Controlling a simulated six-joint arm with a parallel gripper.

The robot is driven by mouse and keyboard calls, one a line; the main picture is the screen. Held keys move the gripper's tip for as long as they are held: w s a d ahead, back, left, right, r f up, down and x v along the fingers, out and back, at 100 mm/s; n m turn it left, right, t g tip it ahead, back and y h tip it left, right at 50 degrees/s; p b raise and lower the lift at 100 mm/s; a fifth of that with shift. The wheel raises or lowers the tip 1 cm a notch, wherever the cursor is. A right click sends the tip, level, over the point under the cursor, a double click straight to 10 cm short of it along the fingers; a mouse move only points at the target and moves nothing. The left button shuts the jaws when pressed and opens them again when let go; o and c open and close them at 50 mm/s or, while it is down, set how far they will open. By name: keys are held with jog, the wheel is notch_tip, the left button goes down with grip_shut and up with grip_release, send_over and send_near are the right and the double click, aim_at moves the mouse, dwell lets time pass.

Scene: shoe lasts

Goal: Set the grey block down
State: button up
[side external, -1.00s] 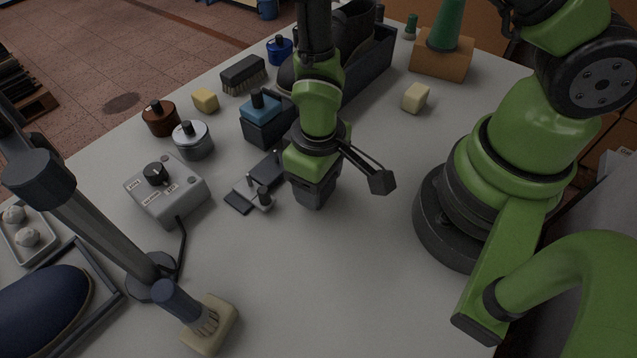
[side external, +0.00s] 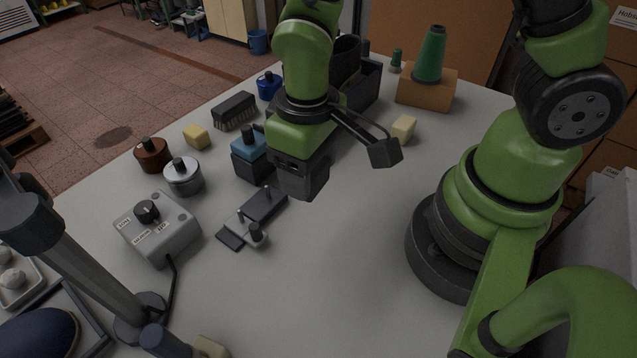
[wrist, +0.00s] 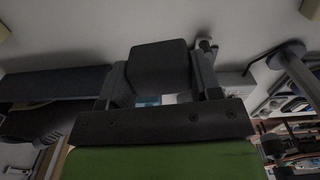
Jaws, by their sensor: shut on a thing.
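The grey block (wrist: 160,66) is dark and box-shaped in the wrist view. It sits between the two fingers of my gripper (wrist: 161,84), which are shut on it. In the side view my gripper (side external: 301,180) hangs above the table, right of a small grey clamp-like fixture (side external: 262,206). The block is hard to tell from the dark jaws there. Its underside and the gap to the table cannot be judged exactly.
A grey control box (side external: 158,232), metal tin (side external: 184,178), brown jar (side external: 153,155) and blue-topped dark block (side external: 251,160) stand to the left. Behind are a brush (side external: 235,111) and a green cone on a wooden block (side external: 427,88). The front middle table (side external: 320,270) is clear.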

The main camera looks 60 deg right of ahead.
aim_at(346, 173)
jog(key=w+d+m, duration=0.2)
jog(key=d+m, duration=0.4)
jog(key=d, duration=0.7)
jog(key=f, duration=0.9)
jog(key=shift+s+d+f, duration=0.1)
jog(key=shift+d+f, duration=0.1)
jog(key=shift+d, duration=0.1)
jog(key=o, duration=0.9)
jog(key=shift+f, duration=0.1)
jog(key=shift+o, duration=0.2)
